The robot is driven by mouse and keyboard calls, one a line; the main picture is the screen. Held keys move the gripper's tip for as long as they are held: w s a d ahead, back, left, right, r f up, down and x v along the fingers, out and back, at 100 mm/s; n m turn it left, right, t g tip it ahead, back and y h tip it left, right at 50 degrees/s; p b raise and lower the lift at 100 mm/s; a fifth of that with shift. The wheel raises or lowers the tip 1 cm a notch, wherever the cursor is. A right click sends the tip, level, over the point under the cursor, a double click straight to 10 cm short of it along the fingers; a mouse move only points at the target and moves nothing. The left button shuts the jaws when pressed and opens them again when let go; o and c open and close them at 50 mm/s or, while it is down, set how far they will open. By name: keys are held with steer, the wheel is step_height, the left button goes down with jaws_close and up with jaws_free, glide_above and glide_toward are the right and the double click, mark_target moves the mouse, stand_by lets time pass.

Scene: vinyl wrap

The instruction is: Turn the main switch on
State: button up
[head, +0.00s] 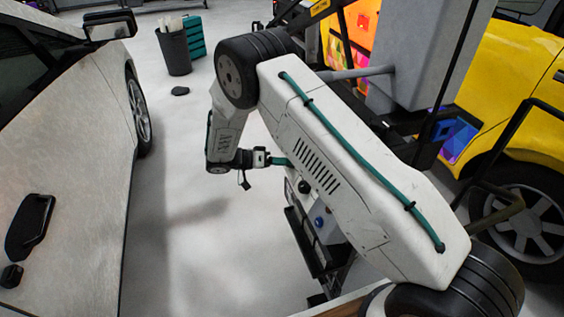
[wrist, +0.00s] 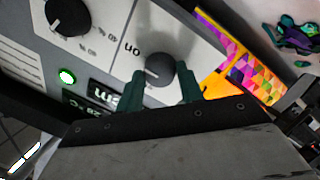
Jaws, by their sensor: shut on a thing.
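A grey control panel (wrist: 112,57) fills the upper part of the wrist view. On it is a dark round knob (wrist: 158,67) with a pale pointer mark, next to the printed word "on"; I take it as the main switch. My gripper (wrist: 162,80) has its two green fingers on either side of this knob, shut on it. In the head view my gripper (head: 272,160) reaches the upper end of the panel, and the knob is hidden there. A round light (wrist: 67,76) glows green, and a display (wrist: 105,94) shows lit characters.
Another black knob (wrist: 68,16) with a percent scale sits on the panel. A colourful patterned sheet (wrist: 245,70) lies beside it. A white car (head: 75,150) stands left, a yellow vehicle (head: 520,65) right. A dark bin (head: 174,52) stands at the back. The floor between is mostly clear.

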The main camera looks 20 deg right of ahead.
steer(key=o, duration=1)
steer(key=v, duration=0.7)
steer(key=shift+a, duration=0.4)
